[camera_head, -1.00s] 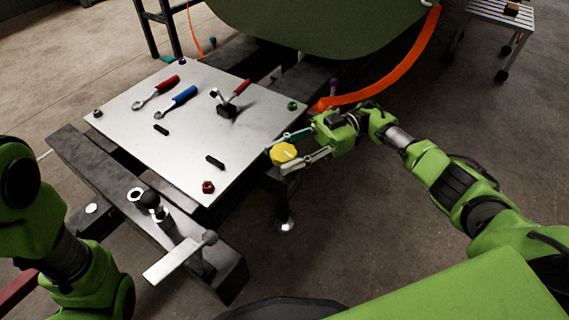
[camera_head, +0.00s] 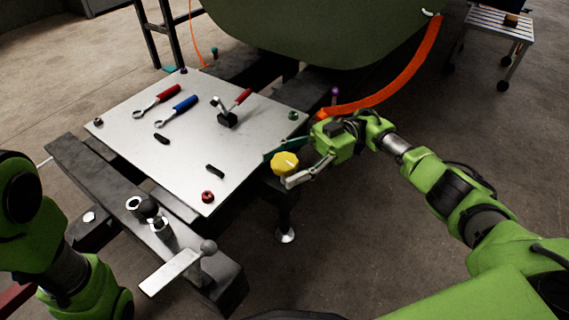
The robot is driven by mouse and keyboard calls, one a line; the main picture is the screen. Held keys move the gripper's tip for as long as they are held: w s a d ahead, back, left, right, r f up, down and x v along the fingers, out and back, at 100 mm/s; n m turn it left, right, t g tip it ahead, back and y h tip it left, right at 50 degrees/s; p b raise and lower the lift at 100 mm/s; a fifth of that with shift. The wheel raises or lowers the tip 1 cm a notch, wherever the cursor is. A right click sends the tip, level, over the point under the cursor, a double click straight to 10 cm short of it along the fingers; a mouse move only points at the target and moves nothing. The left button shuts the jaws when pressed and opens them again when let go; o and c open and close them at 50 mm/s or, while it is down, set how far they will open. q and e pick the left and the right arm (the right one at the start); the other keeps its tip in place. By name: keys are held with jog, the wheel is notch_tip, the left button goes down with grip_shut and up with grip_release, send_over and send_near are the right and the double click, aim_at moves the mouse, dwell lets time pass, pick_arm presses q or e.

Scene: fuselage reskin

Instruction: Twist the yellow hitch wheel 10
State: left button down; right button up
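The yellow hitch wheel (camera_head: 284,163) is a knobbed yellow disc at the right corner of the metal plate, with a pale mark on its face. My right gripper (camera_head: 277,169) reaches in from the right. Its two fingers are spread, one on the far side and one on the near side of the wheel. It looks open around the wheel; whether either finger touches it is hard to tell. My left arm shows at the left edge, but its gripper is out of view.
A metal plate (camera_head: 188,152) holds red- and blue-handled wrenches, a clamp (camera_head: 229,117) with a red handle and coloured nuts. A dark beam (camera_head: 95,180) with a pale lever runs in front. A green fuselage skin (camera_head: 320,35) with an orange edge strip stands behind. A cart (camera_head: 497,22) is far right.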

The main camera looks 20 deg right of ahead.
aim_at(284, 160)
jog(key=shift+r, duration=0.3)
notch_tip(284, 160, up, 10)
jog(key=shift+f, duration=0.25)
